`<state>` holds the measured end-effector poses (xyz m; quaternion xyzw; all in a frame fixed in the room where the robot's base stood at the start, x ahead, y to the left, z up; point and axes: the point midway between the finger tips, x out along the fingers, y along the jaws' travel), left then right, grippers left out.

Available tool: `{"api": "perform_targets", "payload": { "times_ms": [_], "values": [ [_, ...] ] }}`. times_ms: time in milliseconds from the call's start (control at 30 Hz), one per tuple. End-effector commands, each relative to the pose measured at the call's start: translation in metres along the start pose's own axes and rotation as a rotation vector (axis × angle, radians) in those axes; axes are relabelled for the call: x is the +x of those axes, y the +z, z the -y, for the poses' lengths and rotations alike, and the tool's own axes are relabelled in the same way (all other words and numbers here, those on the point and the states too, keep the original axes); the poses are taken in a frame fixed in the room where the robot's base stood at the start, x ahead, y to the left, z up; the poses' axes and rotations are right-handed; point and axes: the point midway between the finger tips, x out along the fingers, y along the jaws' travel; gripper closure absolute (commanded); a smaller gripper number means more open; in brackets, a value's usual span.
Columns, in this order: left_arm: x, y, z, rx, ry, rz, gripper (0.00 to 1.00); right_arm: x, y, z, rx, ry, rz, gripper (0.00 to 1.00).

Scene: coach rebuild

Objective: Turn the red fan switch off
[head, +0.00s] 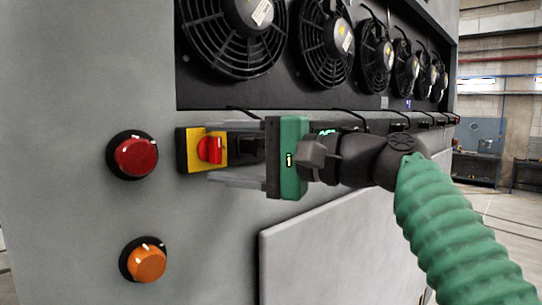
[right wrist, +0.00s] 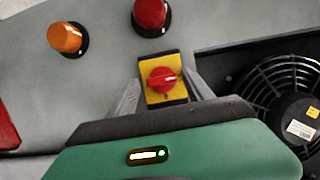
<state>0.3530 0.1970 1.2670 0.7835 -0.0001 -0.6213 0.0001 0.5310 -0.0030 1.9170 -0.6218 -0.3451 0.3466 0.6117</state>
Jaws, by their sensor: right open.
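The red fan switch (head: 211,149) is a rotary knob on a yellow plate (head: 193,160) fixed to the grey cabinet wall. In the right wrist view the red knob (right wrist: 163,80) sits near the middle, its white mark pointing right. In the head view its handle stands about upright. My right gripper (head: 222,154) is open in front of the switch. Its two clear fingers, one above and one below in the head view, reach toward the plate. In the right wrist view they stand either side of the knob. Contact cannot be told. My left gripper is not in view.
A round red knob or lamp (head: 136,156) and an orange one (head: 147,262) are on the wall left of the switch. A row of black fans (head: 237,32) fills the recess above. A pale panel (head: 335,250) stands out below my right arm.

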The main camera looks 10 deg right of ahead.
Motion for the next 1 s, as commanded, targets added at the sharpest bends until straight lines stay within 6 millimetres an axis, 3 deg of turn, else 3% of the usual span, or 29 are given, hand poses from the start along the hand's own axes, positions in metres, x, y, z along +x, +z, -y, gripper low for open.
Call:
{"api": "perform_targets", "payload": {
  "times_ms": [167, 400, 600, 800, 1000],
  "values": [
    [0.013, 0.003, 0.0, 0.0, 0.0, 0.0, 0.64, -0.024, 0.0, -0.003, -0.003, -0.003, -0.007, 0.4],
    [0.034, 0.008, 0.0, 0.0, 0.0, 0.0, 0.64, -0.093, 0.0, -0.005, -0.005, 0.0, -0.008, 0.4],
    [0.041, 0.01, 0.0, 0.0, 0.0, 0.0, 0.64, -0.145, 0.0, -0.003, -0.002, 0.001, -0.006, 0.4],
    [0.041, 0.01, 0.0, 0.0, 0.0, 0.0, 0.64, -0.169, 0.001, -0.002, -0.001, 0.001, -0.001, 0.4],
    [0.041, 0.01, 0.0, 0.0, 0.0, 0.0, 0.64, -0.17, 0.002, -0.001, -0.001, 0.001, 0.001, 0.4]
  ]
}}
